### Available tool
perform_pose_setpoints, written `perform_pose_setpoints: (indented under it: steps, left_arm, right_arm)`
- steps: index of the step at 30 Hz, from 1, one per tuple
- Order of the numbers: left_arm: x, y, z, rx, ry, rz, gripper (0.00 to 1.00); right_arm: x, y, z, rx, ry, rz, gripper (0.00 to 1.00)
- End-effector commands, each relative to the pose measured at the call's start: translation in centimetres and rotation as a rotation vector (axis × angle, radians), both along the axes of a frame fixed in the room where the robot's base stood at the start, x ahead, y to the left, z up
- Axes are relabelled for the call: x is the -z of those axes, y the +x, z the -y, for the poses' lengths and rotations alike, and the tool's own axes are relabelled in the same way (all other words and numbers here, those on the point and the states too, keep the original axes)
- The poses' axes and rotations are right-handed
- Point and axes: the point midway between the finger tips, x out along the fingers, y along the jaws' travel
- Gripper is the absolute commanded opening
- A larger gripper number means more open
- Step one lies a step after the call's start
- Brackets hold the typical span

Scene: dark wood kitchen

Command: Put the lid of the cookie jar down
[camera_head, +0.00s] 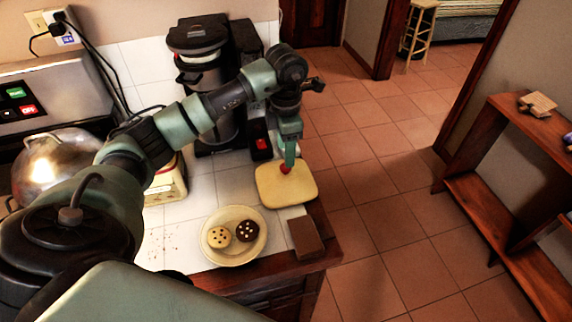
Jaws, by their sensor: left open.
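The pale yellow square lid (286,190) with a red knob (285,169) appears to lie flat on the white tiled counter, near its right edge. My left arm reaches in from the left, and my left gripper (289,162) points down right above the knob. Its fingers are open, with the tips at the knob; I cannot tell if they touch it. A pale yellow container (172,188), likely the cookie jar, stands on the counter, mostly hidden behind my left arm. My right gripper is out of view.
A plate (233,258) with two cookies stands in front of the lid. A dark brown block (305,237) lies at the counter's right edge. A black coffee maker (208,80) stands behind, a metal pot (55,165) at left. The tiled floor at right is clear.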

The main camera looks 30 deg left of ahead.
Motion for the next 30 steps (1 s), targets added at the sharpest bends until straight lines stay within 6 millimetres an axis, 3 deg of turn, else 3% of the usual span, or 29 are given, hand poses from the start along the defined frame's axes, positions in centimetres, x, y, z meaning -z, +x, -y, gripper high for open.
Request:
perform_pose_setpoints:
  steps: [6, 10, 30]
  left_arm:
    - [-3.9, 0.1, 0.0, 0.0, 0.001, 0.003, 0.52]
    - [-5.2, 0.0, 0.0, -0.001, 0.001, 0.001, 0.52]
    - [-5.7, 0.0, 0.0, 0.0, 0.0, -0.001, 0.52]
  right_arm:
    - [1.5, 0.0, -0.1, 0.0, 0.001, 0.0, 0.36]
    - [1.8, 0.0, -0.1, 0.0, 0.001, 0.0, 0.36]
    - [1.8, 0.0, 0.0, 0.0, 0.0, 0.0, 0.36]
